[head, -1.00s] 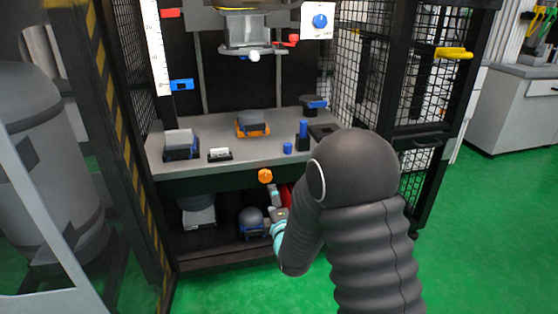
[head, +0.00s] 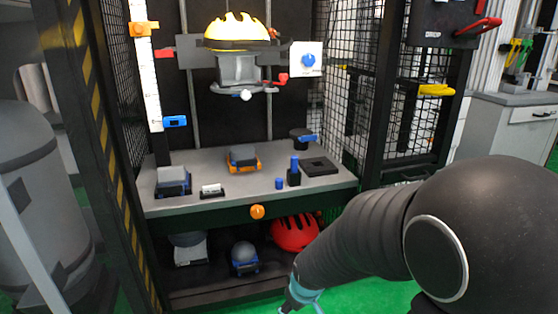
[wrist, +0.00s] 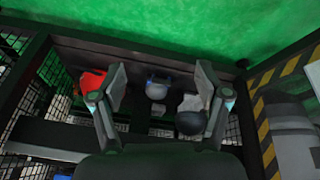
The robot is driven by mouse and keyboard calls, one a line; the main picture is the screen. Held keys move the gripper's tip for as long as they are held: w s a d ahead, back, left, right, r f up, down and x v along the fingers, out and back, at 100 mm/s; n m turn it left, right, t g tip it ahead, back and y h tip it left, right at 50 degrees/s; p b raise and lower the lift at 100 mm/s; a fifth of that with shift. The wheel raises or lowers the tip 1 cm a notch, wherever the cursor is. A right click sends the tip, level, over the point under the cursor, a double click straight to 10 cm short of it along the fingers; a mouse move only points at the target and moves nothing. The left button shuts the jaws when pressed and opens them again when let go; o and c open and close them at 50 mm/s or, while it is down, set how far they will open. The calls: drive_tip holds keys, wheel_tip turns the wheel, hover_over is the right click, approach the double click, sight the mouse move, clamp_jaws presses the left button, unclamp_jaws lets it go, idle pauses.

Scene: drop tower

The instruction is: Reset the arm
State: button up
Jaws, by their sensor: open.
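My gripper (wrist: 160,95) is open in the wrist view, its two fingers spread wide with nothing between the tips. Its camera looks toward the lower shelf of the drop tower from outside. In the head view my arm crosses the lower right, and only part of the gripper's teal wrist end shows at the bottom edge; the fingers are out of frame. The drop tower's grey bench (head: 225,192) is clear of my arm.
The lower shelf (head: 225,291) holds a red helmet (head: 294,232) and a grey dome in a blue-based holder (head: 243,258). A yellow helmet (head: 238,30) sits on the carriage above. Mesh side walls and posts flank the tower. Green floor lies open at right.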

drive_tip(key=s+d+r+m+p, duration=0.2)
drive_tip(key=s+r, duration=0.4)
drive_tip(key=r, duration=0.3)
drive_tip(key=s+d+r+m+t+p, duration=0.1)
drive_tip(key=s+d+r+m+p, duration=0.1)
drive_tip(key=s+d+r, duration=0.3)
drive_tip(key=s+d+r+m+h+p, duration=0.1)
drive_tip(key=s+r, duration=0.6)
drive_tip(key=r, duration=0.7)
drive_tip(key=d+m+p, duration=0.1)
drive_tip(key=d+p, duration=0.1)
drive_tip(key=d, duration=0.1)
drive_tip(key=shift+m+t+p, duration=0.3)
drive_tip(key=shift+t+p, duration=0.05)
drive_tip(key=shift+t, duration=0.05)
